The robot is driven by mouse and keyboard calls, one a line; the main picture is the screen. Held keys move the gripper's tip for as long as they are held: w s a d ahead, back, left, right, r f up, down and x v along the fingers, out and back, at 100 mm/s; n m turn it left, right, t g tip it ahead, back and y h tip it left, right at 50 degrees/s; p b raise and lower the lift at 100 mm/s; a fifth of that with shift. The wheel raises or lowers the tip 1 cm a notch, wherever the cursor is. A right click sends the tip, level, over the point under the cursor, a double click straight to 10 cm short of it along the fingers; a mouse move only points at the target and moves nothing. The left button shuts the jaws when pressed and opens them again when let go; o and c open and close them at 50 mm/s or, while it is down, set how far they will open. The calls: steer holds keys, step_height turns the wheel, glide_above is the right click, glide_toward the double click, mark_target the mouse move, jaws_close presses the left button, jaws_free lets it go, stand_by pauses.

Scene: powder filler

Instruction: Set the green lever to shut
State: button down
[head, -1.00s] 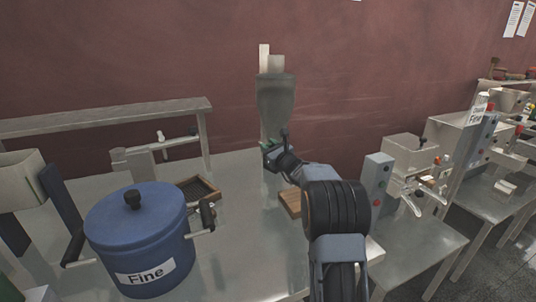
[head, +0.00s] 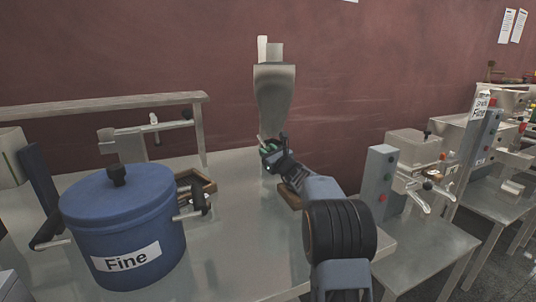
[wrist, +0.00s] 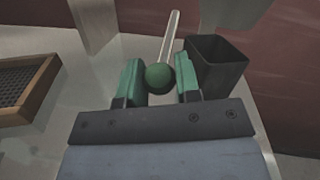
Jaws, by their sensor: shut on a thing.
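The green lever shows in the wrist view as a green ball knob (wrist: 159,78) on a thin pale rod that runs up and slightly right from it. My gripper (wrist: 160,70) has its two green-padded fingers on either side of the knob and is shut on it. In the head view my gripper (head: 271,149) is at the front of the grey powder filler (head: 274,92), below its hopper. There a short piece of the lever's rod (head: 261,140) sticks up past the fingers. The knob is hidden by my gripper in the head view.
A dark square spout (wrist: 222,62) stands close to my right finger. A wooden tray with mesh (wrist: 28,100) lies to the left. A blue pot marked Fine (head: 122,225) stands on the metal table at left. A grey control box (head: 381,182) stands right of my arm.

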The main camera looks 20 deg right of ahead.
steer(key=shift+a+f, duration=0.1)
steer(key=shift+f, duration=0.2)
steer(key=c, duration=1)
jaws_free()
steer(key=shift+w, duration=0.2)
steer(key=shift+c, duration=0.2)
steer(key=shift+o, duration=1.1)
steer(key=shift+s+r, duration=0.1)
steer(key=shift+r, duration=0.05)
steer(key=shift+r, duration=0.6)
steer(key=r, duration=0.2)
steer(key=p, duration=0.1)
steer(key=shift+s+r, duration=0.25)
steer(key=shift+r, duration=0.15)
steer(key=s+a+r, duration=0.2)
steer(key=s+r, duration=0.7)
steer(key=s, duration=0.4)
steer(key=shift+a+p, duration=0.35)
steer(key=shift+a, duration=0.05)
